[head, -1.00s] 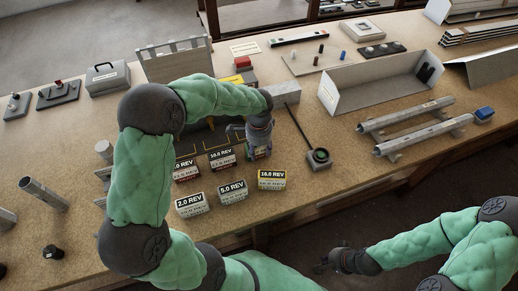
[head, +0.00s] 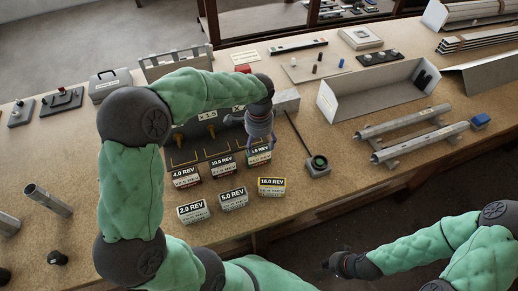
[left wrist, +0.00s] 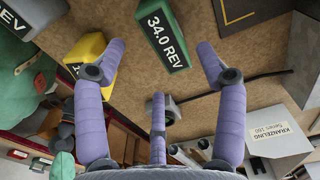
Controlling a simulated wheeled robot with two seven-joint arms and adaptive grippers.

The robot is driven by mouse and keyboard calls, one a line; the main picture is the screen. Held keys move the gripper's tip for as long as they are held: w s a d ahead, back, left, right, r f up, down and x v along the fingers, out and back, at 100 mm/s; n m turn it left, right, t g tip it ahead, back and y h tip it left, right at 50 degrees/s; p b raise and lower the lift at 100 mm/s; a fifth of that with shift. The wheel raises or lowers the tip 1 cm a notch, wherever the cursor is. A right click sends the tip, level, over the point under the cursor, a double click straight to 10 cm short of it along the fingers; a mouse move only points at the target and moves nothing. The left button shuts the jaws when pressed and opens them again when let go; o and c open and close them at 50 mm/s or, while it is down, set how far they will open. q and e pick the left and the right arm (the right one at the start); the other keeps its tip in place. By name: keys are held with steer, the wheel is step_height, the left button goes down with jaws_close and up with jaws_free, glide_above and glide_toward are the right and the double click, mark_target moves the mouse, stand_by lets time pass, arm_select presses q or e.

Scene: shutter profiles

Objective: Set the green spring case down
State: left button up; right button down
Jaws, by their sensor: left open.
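The green spring case (left wrist: 164,36) stands on the tabletop, its black label reading 34.0 REV in the left wrist view. In the head view, the case (head: 259,155) is at the right end of the back row of cases, partly hidden by my left gripper. My left gripper (head: 260,130) is just above and behind it. In the left wrist view the gripper's purple fingers (left wrist: 160,66) are spread, with nothing between them and apart from the case. My right gripper (head: 338,264) hangs off the table's front edge; its fingers are too small to read.
A yellow-banded 16.0 REV case (head: 271,187) stands in front of the green one. Other cases (head: 186,177) stand to the left.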

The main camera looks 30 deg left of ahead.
arm_select(q)
steer(key=shift+r, duration=1.85)
steer(key=shift+f, duration=0.1)
